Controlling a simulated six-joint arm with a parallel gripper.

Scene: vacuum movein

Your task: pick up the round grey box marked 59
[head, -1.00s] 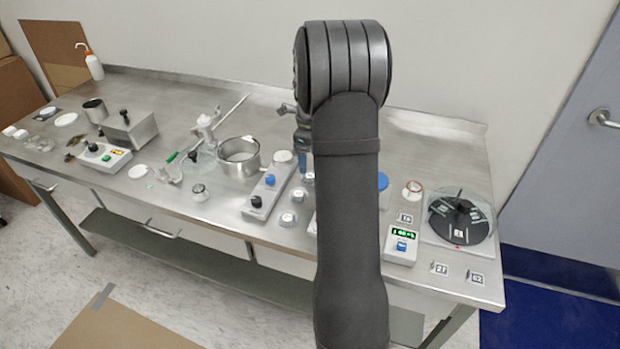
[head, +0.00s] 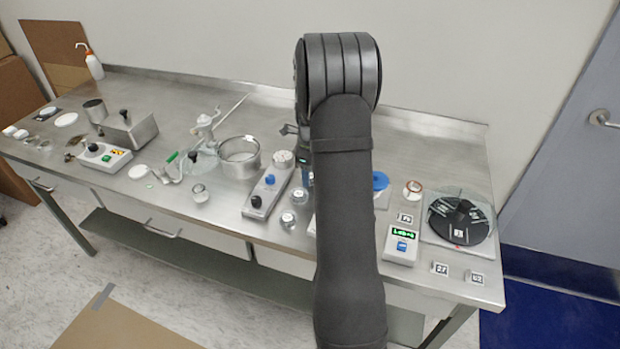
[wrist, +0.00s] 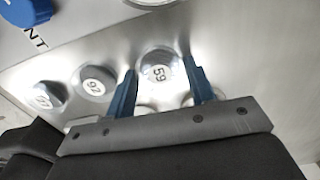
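The round grey box marked 59 (wrist: 158,74) shows in the wrist view with its white label facing up. My gripper (wrist: 160,68) is open, with one blue finger on each side of the box in the picture. I cannot tell how far above the box the fingertips are, and nothing is seen gripped. In the head view my arm hides most of the gripper, and I cannot read which of the small round boxes there is number 59.
Another round grey box (wrist: 95,83) sits left of box 59, and a further one (wrist: 45,96) lies beyond it. A control unit with a blue knob (head: 269,181) is close by. A steel pot (head: 239,158) stands behind. A black disc device (head: 445,222) stands at the right.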

